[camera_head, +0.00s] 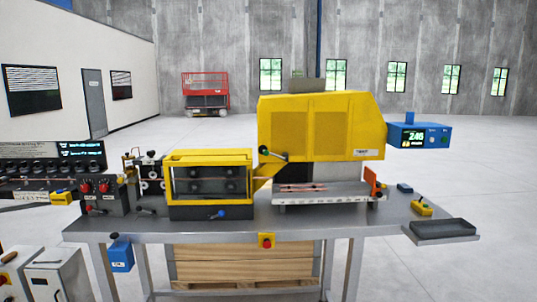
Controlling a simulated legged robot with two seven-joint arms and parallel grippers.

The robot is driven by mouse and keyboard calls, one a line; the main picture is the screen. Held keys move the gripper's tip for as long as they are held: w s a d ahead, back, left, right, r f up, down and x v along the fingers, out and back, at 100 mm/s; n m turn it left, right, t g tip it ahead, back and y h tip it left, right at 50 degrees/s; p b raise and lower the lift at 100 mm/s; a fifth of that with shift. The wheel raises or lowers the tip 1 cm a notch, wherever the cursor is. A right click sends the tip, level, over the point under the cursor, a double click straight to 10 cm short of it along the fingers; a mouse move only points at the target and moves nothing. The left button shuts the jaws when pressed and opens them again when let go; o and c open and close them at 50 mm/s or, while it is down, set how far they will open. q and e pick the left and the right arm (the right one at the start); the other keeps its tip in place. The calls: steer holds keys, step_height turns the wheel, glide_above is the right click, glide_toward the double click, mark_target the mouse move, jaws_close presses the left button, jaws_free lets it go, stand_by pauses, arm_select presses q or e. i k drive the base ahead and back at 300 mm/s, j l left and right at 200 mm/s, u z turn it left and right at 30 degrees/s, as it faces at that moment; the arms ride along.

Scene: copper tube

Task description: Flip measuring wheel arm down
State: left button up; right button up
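A small dark wheel-and-bracket assembly (149,172) stands on the bench just left of the yellow windowed box (210,157); it may hold the measuring wheel arm, but it is too small to tell. Copper-coloured tube (303,188) lies on the grey bed below that housing. Neither of my grippers shows in the head view.
The grey bench (390,215) carries the machines. A dark tray (443,229) sits at its right end, near a yellow button box (421,208). A blue display unit (420,136) is at right. A blue box (121,254) hangs at the front left. The floor at right is clear.

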mark_target(263, 150)
steer(key=i+u, duration=0.15)
steer(key=i, duration=0.65)
steer(key=i+u, duration=0.2)
steer(key=i, duration=0.65)
